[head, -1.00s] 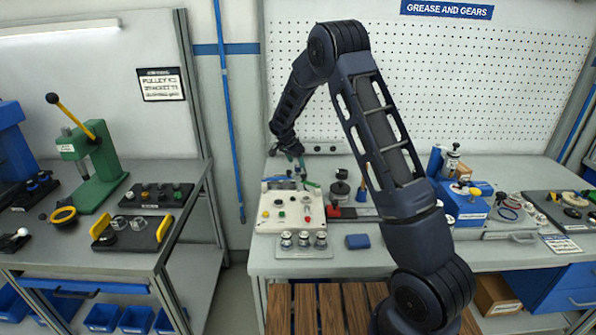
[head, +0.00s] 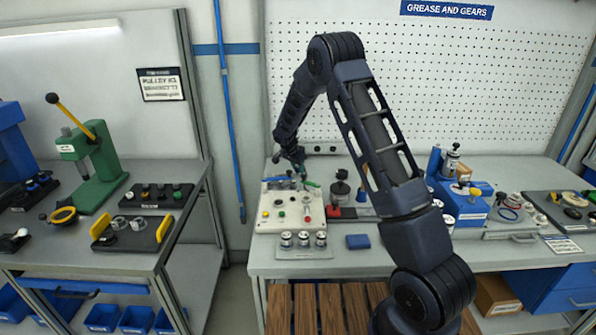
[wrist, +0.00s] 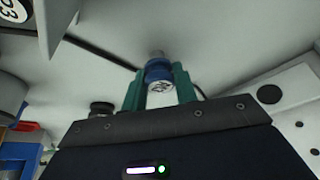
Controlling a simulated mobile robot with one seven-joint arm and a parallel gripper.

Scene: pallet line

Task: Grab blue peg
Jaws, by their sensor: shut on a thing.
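My gripper (head: 304,175) is low over the back of the cream-coloured board with coloured knobs (head: 268,222), on the right-hand bench. In the wrist view my gripper (wrist: 160,82) has its two green fingers closed on the sides of the blue peg (wrist: 158,69). The peg shows a blue band, a grey tip and a pale lower part with a dark mark. In the head view the peg is too small to make out. I cannot tell whether the peg still touches anything below it.
A tray with several silver-topped parts (head: 304,251) and a blue block (head: 358,241) lie in front of the board. A red-based tool (head: 339,196) stands close to its right. The pegboard wall (head: 450,90) rises behind. A dark cable runs behind the peg in the wrist view.

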